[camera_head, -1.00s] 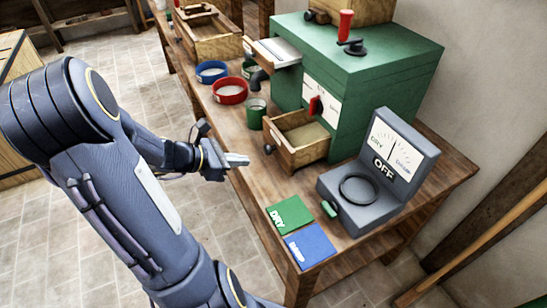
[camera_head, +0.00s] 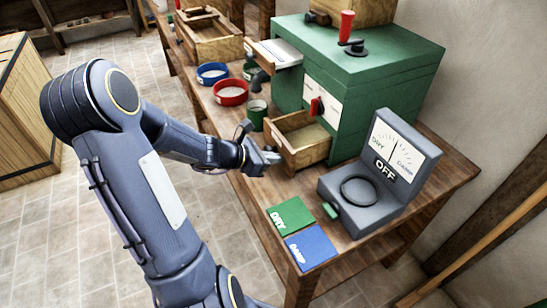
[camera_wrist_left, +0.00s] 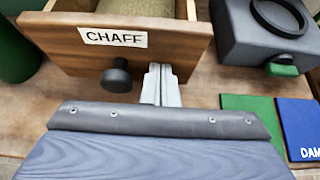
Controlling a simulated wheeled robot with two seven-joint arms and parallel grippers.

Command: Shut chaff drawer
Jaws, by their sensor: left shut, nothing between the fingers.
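The chaff drawer (camera_head: 303,147) is a wooden drawer pulled out from the lower front of the green mill (camera_head: 365,75). In the left wrist view its front panel (camera_wrist_left: 185,50) carries a CHAFF label and a round black knob (camera_wrist_left: 116,80). My left gripper (camera_head: 273,158) is shut and empty. Its fingertips (camera_wrist_left: 158,72) are at the drawer's front panel, to the right of the knob. I cannot tell whether they touch the panel. The drawer holds some tan material. My right gripper is not in view.
The grey OFF meter (camera_head: 370,190) stands right of the drawer. Green DRY (camera_head: 290,214) and blue (camera_head: 310,247) cards lie at the table's front corner. A green cup (camera_head: 257,113), a red bowl (camera_head: 231,92) and a blue bowl (camera_head: 211,73) stand to the left. An upper tray (camera_head: 275,52) sticks out.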

